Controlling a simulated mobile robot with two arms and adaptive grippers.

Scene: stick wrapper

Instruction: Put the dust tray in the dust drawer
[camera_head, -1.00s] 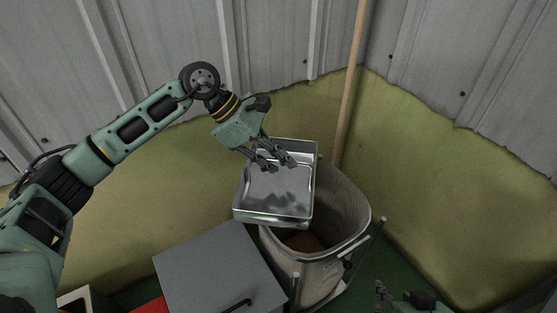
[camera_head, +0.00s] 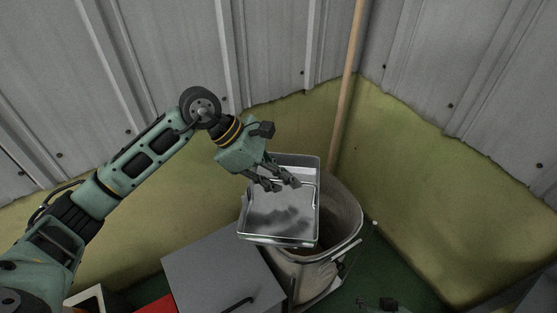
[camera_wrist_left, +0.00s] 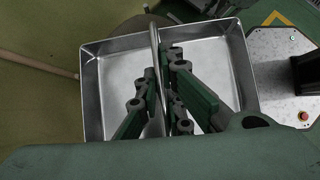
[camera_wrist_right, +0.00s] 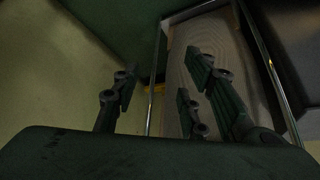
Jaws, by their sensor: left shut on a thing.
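The dust tray (camera_head: 280,228) is a shallow, shiny metal pan with raised walls. My left gripper (camera_head: 281,184) is shut on its thin handle bar, which shows between the fingers in the left wrist view (camera_wrist_left: 155,55). The tray hangs tilted in front of the bin and overlaps its opening in the head view. My right gripper (camera_head: 378,304) shows only partly at the bottom edge of the head view. In the right wrist view its fingers (camera_wrist_right: 160,95) stand apart with nothing gripped. I cannot make out an open dust drawer.
A tall fabric bin (camera_head: 345,215) in a metal frame stands behind and right of the tray. A grey box (camera_head: 215,270) with a dark handle is below left. A wooden pole (camera_head: 345,100) leans in the corner. Metal-clad walls close off the back.

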